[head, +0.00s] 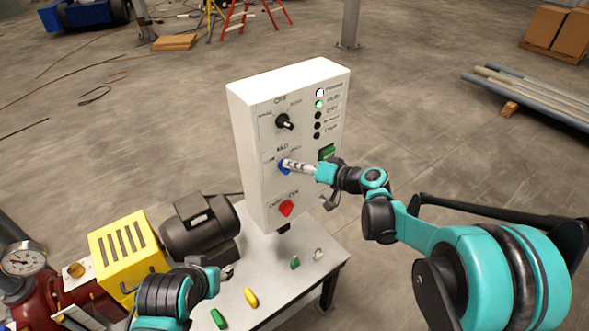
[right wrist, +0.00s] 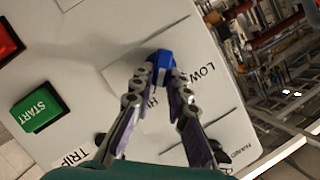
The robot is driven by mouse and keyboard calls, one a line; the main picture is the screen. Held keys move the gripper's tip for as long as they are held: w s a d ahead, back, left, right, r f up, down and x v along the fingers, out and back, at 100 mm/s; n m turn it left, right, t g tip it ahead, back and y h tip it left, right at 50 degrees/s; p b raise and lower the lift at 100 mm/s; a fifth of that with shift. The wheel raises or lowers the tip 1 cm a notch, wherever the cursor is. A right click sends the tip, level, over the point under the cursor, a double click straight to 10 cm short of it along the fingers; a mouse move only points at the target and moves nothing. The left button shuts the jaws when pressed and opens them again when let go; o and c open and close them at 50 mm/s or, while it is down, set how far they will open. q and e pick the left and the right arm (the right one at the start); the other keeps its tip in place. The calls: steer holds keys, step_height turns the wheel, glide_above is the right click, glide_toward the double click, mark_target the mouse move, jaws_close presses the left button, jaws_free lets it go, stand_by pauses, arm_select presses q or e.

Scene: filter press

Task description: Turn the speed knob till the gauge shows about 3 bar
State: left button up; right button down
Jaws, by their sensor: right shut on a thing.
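The white control box (head: 244,118) stands upright on the table. The blue speed knob (head: 284,168) sits mid-panel, near a MED label. In the right wrist view the blue knob (right wrist: 160,58) lies by LOW lettering and a partly covered label. My right gripper (head: 289,165) has its fingertips closed on the knob from both sides. The round gauge (head: 23,259) is at the far left of the head view, above red machinery; its needle is too small to read. My left gripper (head: 226,272) is low over the table, away from the panel; its jaw opening is unclear.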

steer(key=shift+m, duration=0.3)
steer(key=c, duration=1.5)
jaws_free()
steer(key=shift+w, duration=0.1)
steer(key=shift+a+f, duration=0.1)
steer(key=shift+a, duration=0.05)
steer(key=v, duration=1.2)
steer(key=shift+w, duration=0.15)
steer(key=shift+f, duration=0.1)
